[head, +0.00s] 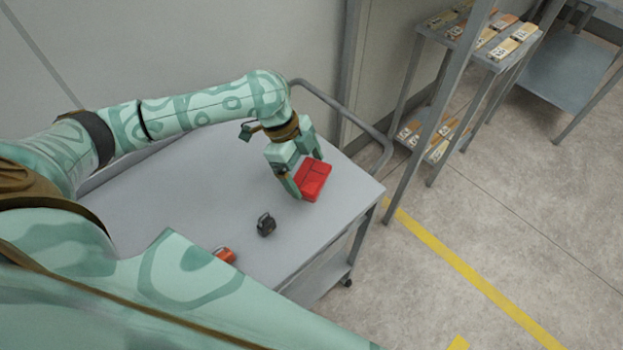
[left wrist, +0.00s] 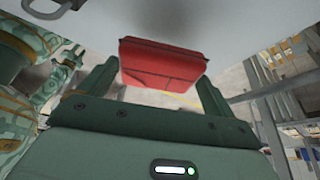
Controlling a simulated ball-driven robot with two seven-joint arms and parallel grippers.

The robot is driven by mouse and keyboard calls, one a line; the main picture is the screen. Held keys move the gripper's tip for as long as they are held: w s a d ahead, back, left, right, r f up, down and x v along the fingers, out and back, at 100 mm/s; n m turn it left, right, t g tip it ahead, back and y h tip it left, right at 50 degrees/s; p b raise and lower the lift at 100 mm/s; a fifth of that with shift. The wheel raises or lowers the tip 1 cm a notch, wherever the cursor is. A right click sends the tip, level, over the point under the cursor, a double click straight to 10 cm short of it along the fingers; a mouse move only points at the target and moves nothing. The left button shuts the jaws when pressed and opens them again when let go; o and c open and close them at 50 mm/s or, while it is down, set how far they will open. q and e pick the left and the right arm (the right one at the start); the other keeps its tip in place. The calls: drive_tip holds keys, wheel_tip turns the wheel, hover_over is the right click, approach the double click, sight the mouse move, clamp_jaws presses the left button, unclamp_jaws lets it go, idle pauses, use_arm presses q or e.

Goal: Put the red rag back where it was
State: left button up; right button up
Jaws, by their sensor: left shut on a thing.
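The red rag (head: 313,180) is a folded, flat bundle near the right end of the grey cart top (head: 190,195). My left gripper (head: 305,174) reaches down over the cart and is shut on the rag, with a finger at either side. In the left wrist view the rag (left wrist: 162,66) shows between and beyond the two dark fingers (left wrist: 155,88). I cannot tell whether the rag touches the cart top.
A small dark padlock-like object (head: 266,225) and an orange item (head: 224,255), partly hidden by my arm, lie on the cart. The cart's handle rail (head: 345,108) rises behind the gripper. A shelf rack (head: 480,50) with labelled boxes stands at upper right.

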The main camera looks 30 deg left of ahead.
sight(309, 167)
use_arm(q)
drive_tip(key=shift+w+d+f+b, duration=0.1)
drive_tip(key=shift+w+f+b, duration=0.2)
drive_tip(key=shift+w+f, duration=0.8)
wheel_tip(309, 167, down, 4)
drive_tip(key=shift+r+b, duration=0.25)
drive_tip(key=shift+b, duration=0.4)
drive_tip(key=shift+c, duration=0.3)
drive_tip(key=o, duration=0.7)
drive_tip(key=p+v, duration=0.3)
drive_tip(key=v, duration=0.9)
drive_tip(key=shift+r+p, duration=0.15)
drive_tip(key=shift+p, duration=0.15)
